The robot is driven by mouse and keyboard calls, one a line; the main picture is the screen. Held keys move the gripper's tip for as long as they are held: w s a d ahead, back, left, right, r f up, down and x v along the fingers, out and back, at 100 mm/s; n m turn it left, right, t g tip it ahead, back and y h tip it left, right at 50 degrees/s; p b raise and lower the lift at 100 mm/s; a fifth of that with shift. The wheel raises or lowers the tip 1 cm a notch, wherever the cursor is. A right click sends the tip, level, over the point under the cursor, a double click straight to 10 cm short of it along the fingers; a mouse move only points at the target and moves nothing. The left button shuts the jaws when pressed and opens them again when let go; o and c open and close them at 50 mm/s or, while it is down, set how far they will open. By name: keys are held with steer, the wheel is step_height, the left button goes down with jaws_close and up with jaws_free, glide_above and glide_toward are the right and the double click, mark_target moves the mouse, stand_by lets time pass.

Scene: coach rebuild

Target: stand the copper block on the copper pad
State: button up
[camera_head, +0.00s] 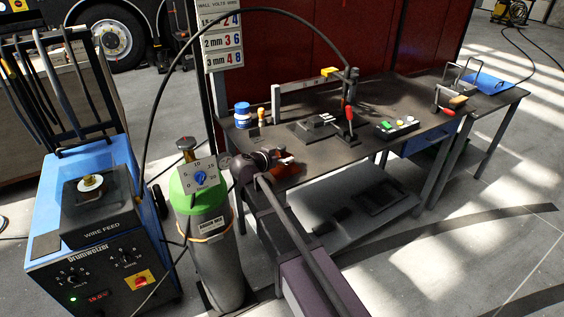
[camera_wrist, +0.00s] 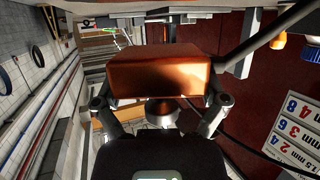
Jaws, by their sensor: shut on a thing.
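The copper block (camera_wrist: 160,72) fills the middle of the wrist view as an orange-brown box. My gripper (camera_wrist: 160,104) is shut on it, with one finger at each side. In the head view, the block (camera_head: 287,167) shows as a small red-orange piece at the front left of the dark workbench (camera_head: 345,160), beside my gripper (camera_head: 273,160). My arm partly hides it there. I cannot tell whether the block touches the bench. I cannot make out the copper pad in either view.
A blue-and-white tin (camera_head: 242,115) and a small yellow-topped item (camera_head: 261,117) stand behind the gripper. A fixture (camera_head: 318,124), a red-handled clamp (camera_head: 350,118) and a button box (camera_head: 397,126) occupy the bench. A green-topped gas cylinder (camera_head: 205,205) stands close left.

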steer(key=shift+w+d+f, duration=0.1)
steer(key=shift+w, duration=1.05)
steer(key=shift+f+b, duration=1.75)
steer(key=shift+b, duration=0.1)
steer(key=shift+f, duration=0.15)
steer(key=o, duration=1)
steer(key=shift+c, duration=0.2)
steer(key=shift+r, duration=0.2)
